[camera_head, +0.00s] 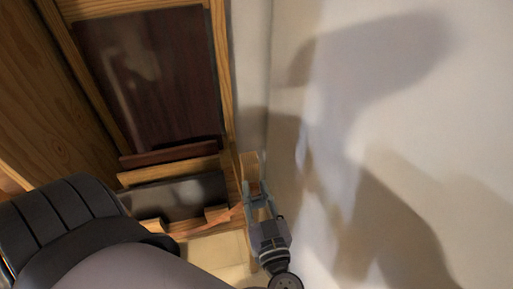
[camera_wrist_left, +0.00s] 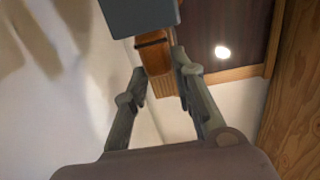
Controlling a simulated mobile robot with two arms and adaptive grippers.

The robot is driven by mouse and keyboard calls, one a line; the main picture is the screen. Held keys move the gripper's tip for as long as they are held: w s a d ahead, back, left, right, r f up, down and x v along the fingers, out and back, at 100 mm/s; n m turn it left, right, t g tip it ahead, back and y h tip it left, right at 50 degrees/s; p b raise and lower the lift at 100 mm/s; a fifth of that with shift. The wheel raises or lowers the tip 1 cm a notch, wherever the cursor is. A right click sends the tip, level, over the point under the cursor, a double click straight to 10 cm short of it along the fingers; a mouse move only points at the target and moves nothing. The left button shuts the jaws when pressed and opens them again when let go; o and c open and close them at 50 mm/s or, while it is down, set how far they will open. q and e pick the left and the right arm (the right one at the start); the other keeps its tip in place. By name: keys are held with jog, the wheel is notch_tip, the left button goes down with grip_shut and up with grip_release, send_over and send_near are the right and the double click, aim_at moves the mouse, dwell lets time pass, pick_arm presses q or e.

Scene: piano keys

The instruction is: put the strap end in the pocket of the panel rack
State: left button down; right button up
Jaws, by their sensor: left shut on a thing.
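My left gripper (camera_head: 256,184) is at the right edge of the wooden panel rack (camera_head: 226,70), beside a small wooden piece (camera_head: 250,164). An orange-brown strap (camera_head: 222,217) runs from the lower left toward its fingers. In the left wrist view, the brown strap end (camera_wrist_left: 154,56) with a dark band lies between the fingers of the left gripper (camera_wrist_left: 159,66), which is shut on it. A blue-grey block (camera_wrist_left: 138,16) hides what is beyond the strap's top. I cannot make out the pocket clearly. My right gripper is not in view.
A dark reddish panel (camera_head: 150,80) stands in the rack above a ledge (camera_head: 170,153). A grey recess (camera_head: 178,198) lies below it. A pale wall (camera_head: 400,120) with shadows fills the right side, close beside the left gripper.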

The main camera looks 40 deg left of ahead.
pick_arm(q)
jog(key=c, duration=1.3)
grip_release()
jog(key=shift+f, duration=0.1)
jog(key=shift+c, duration=0.2)
